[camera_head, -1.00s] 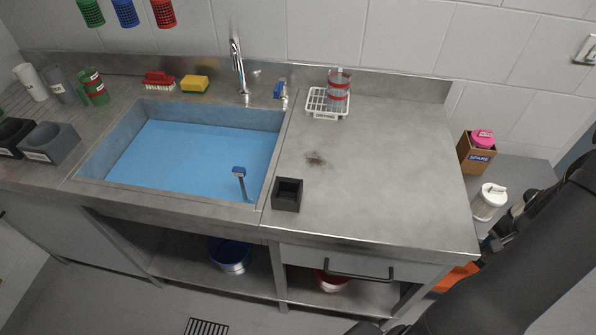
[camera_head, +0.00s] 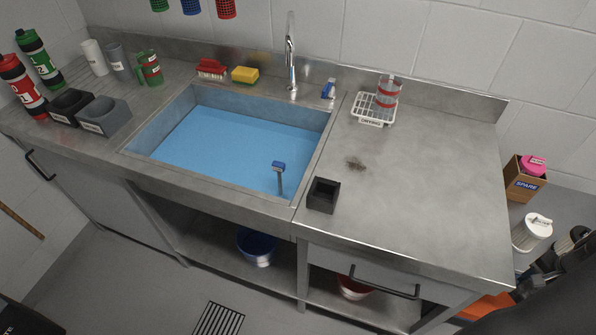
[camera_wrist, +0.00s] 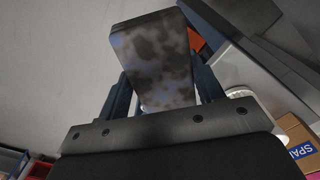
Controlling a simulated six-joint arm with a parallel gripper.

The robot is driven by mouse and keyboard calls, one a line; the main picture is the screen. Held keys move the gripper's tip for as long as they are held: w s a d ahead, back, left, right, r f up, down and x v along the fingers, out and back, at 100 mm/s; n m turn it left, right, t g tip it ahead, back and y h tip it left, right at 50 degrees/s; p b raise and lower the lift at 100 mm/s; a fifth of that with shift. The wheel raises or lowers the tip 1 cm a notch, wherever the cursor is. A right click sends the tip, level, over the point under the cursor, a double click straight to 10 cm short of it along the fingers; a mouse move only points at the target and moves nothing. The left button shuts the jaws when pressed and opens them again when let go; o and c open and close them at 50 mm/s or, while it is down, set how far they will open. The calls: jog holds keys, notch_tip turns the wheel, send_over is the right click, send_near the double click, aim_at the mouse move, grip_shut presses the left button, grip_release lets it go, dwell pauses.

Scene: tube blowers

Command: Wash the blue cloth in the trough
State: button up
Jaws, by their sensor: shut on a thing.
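My gripper (camera_wrist: 162,88) shows only in the wrist view, with a dark blue finger on each side. It is shut on a flat, stiff-looking panel with dark blotches over bluish grey, which looks like the soiled blue cloth (camera_wrist: 155,50). The trough (camera_head: 160,130) is a grey basin set in the counter, holding blue water (camera_head: 235,148). The held cloth is well away from the trough and does not show in the head view. A small blue-topped item on a grey stem (camera_head: 279,168) stands at the trough's front right.
A red brush (camera_head: 211,69), a yellow sponge (camera_head: 245,74) and the tap (camera_head: 291,60) line the trough's back. A black open box (camera_head: 323,195) and a white rack (camera_head: 373,108) with a red-banded jar stand right of it.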

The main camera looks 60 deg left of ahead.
jog(key=shift+s+a, duration=0.25)
jog(key=shift+s, duration=0.05)
jog(key=shift+w, duration=0.1)
jog(key=shift+w+d, duration=0.35)
jog(key=shift+d, duration=0.1)
jog(key=shift+a, duration=0.1)
dwell(0.3)
jog(key=shift+s+a, duration=0.35)
jog(key=shift+s, duration=0.1)
jog(key=shift+w+d, duration=0.45)
dwell(0.3)
